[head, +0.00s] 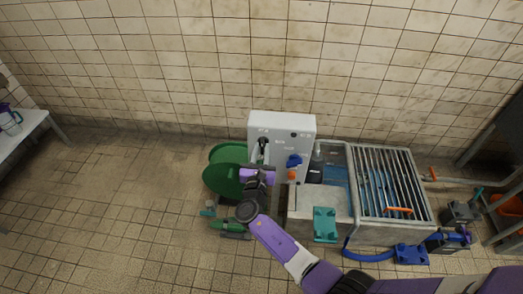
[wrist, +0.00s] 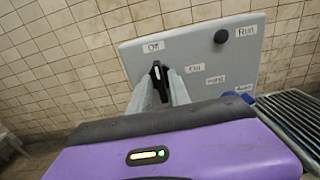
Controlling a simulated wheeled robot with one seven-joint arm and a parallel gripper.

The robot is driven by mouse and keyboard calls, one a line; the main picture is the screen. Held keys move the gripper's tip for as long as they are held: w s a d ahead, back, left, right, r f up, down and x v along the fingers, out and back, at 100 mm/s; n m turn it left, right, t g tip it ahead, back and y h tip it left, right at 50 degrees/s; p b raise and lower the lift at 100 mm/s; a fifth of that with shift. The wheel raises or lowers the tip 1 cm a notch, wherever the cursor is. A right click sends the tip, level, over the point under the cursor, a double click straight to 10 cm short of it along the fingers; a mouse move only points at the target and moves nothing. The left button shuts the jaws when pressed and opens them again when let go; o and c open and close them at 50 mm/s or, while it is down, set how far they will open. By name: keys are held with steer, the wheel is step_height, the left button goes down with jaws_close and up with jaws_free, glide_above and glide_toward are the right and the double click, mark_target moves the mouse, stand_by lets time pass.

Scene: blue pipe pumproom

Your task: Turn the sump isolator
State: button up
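The sump isolator seems to be the pale grey panel (head: 282,121) standing upright near the wall. In the wrist view the panel (wrist: 200,58) carries an "Off" label at upper left, a "Run" label at upper right and smaller labels between. A dark lever (wrist: 157,71) with white marks stands out from it below "Off". My gripper (wrist: 159,80) reaches to the panel, with its two grey fingers on either side of the lever. Whether they press on it or only flank it I cannot tell. In the head view my gripper (head: 262,158) is at the panel's left side.
A round black knob (wrist: 222,36) sits near "Run". A green reel (head: 221,170) stands left of the panel. The floor at left is clear.

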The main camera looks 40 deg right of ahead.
jaws_close()
steer(key=shift+f+m+b, duration=0.1)
steer(key=shift+m+b, duration=0.2)
steer(key=shift+b, duration=0.1)
steer(key=m+b, duration=0.2)
steer(key=b, duration=0.1)
steer(key=shift+s+f+m, duration=0.1)
steer(key=shift+f+m, duration=0.05)
steer(key=shift+m, duration=0.25)
steer(key=m+b, duration=0.5)
steer(key=shift+s+d+f, duration=0.1)
steer(key=m+b, duration=0.9)
steer(key=b, duration=0.1)
steer(key=shift+s+f+m, duration=0.1)
steer(key=shift+m, duration=0.2)
